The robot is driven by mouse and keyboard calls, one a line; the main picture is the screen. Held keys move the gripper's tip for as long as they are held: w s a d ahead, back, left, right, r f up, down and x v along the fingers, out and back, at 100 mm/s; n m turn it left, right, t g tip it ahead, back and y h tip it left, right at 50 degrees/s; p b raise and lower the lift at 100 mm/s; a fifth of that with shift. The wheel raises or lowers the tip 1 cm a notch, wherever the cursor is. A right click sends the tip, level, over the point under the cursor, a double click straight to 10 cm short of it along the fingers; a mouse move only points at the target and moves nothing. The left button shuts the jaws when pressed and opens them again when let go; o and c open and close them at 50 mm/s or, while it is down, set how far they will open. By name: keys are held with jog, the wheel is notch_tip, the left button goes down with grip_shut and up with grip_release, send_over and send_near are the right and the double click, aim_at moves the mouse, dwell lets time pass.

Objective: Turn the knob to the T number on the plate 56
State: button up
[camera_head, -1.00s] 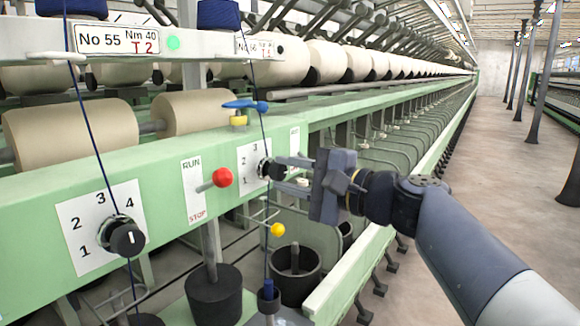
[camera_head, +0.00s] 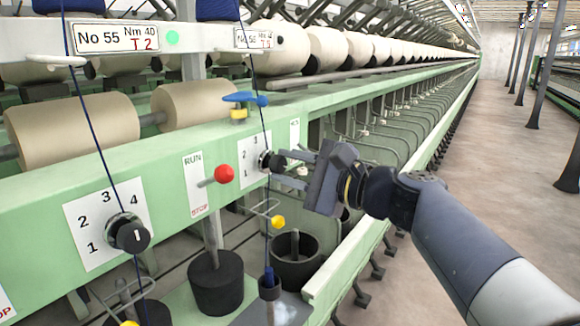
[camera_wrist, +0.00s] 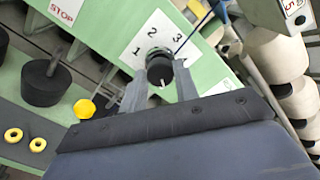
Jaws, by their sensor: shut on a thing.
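The No 56 plate (camera_head: 258,40) is on the rail at upper centre, its red T number too small to read surely. Below it, a black knob (camera_head: 266,161) sits on a white dial (camera_head: 251,150) with numbers; 1, 2 and 3 show. In the wrist view the knob (camera_wrist: 160,66) is between my fingers, a white mark on its near end, beside the dial (camera_wrist: 150,40). My gripper (camera_head: 287,165) is shut on this knob, reaching from the right and tilted. The dial's right part is hidden in the wrist view.
A second knob (camera_head: 128,234) with a 1–4 dial is at left, under the No 55 T 2 plate (camera_head: 117,38). A red-balled RUN/STOP lever (camera_head: 223,174) stands left of my gripper. Blue threads hang in front. The aisle floor (camera_head: 480,150) at right is clear.

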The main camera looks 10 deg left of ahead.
jog(key=o, duration=1)
jog(key=v, duration=1)
jog(key=shift+s+d+b, duration=0.15)
jog(key=shift+d+b, duration=0.15)
jog(key=shift+d, duration=0.1)
jog(key=shift+a, duration=0.1)
jog(key=x, duration=1)
jog(key=shift+a+p, duration=0.3)
